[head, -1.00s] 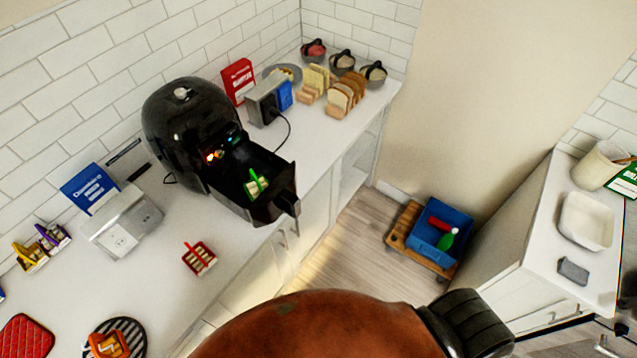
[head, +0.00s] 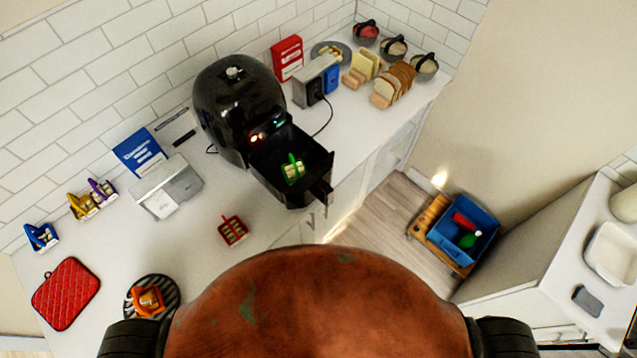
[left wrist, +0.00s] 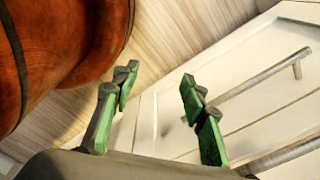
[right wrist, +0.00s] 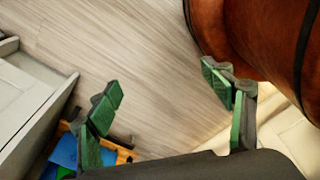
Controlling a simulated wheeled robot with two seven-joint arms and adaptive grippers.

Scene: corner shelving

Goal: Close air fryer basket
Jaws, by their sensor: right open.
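The black air fryer (head: 232,105) stands on the white counter against the tiled wall. Its basket (head: 318,158) is pulled out toward the counter's front edge, with its handle (head: 320,191) at the front. A small green-handled item (head: 292,168) lies inside the basket. My left gripper (left wrist: 158,88) is open and empty in the left wrist view, in front of white cabinet doors with bar handles. My right gripper (right wrist: 172,92) is open and empty in the right wrist view, above the wood floor. Neither gripper shows in the head view, and both are apart from the basket.
A red-handled holder (head: 233,231), a toaster (head: 166,188) and a blue box (head: 139,152) stand left of the fryer. A grey toaster (head: 316,79) and bread slices (head: 393,84) stand right of it. A blue crate (head: 463,231) sits on the floor near the right counter (head: 560,255).

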